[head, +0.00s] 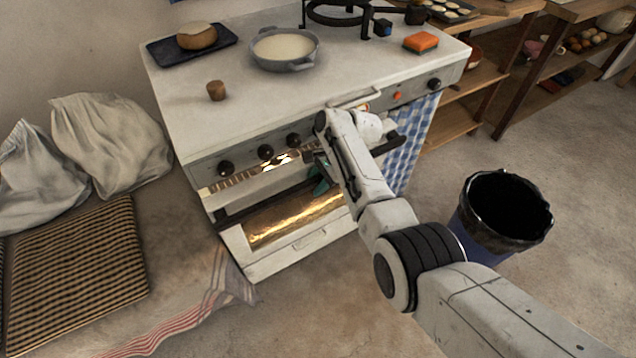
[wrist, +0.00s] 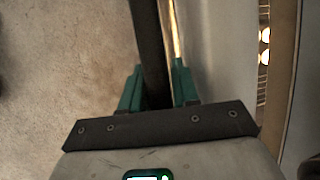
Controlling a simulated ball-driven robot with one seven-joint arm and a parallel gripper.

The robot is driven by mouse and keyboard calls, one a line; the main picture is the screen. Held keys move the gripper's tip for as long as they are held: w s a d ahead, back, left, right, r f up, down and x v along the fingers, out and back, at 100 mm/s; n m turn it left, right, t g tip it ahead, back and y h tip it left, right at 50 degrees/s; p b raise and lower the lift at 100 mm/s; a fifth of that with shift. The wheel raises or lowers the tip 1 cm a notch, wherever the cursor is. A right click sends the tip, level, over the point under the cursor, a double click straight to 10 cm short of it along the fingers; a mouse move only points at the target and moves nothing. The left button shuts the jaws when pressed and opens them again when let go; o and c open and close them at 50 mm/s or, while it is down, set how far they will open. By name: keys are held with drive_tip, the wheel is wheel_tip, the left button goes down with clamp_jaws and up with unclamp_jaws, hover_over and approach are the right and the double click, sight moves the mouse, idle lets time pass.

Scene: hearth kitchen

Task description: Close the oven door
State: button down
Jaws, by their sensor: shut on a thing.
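The white oven (head: 222,240) stands below the stove top, with a glowing window (head: 295,218) in its door. A lit gap (head: 262,168) shows along the top of the door, so it looks slightly ajar; the exact angle is hard to tell. A dark handle bar (head: 255,203) runs across the door. My gripper (head: 319,180), with teal fingers, is at this bar, partly hidden by my arm. In the wrist view my gripper (wrist: 158,85) is shut on the dark handle bar (wrist: 150,45), one finger on each side.
The stove top (head: 190,120) holds a pot (head: 285,65), a small brown cup (head: 216,91) and an orange sponge (head: 421,42). A dark bin (head: 480,240) stands on the floor at right. A striped cloth (head: 190,315) lies in front at left.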

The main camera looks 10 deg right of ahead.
drive_tip(key=c, duration=1.3)
unclamp_jaws()
drive_tip(key=p+v, duration=0.3)
drive_tip(key=v, duration=0.7)
drive_tip(key=shift+s+d+r, duration=0.1)
drive_tip(key=shift+d+r, duration=0.15)
drive_tip(key=shift+r, duration=0.1)
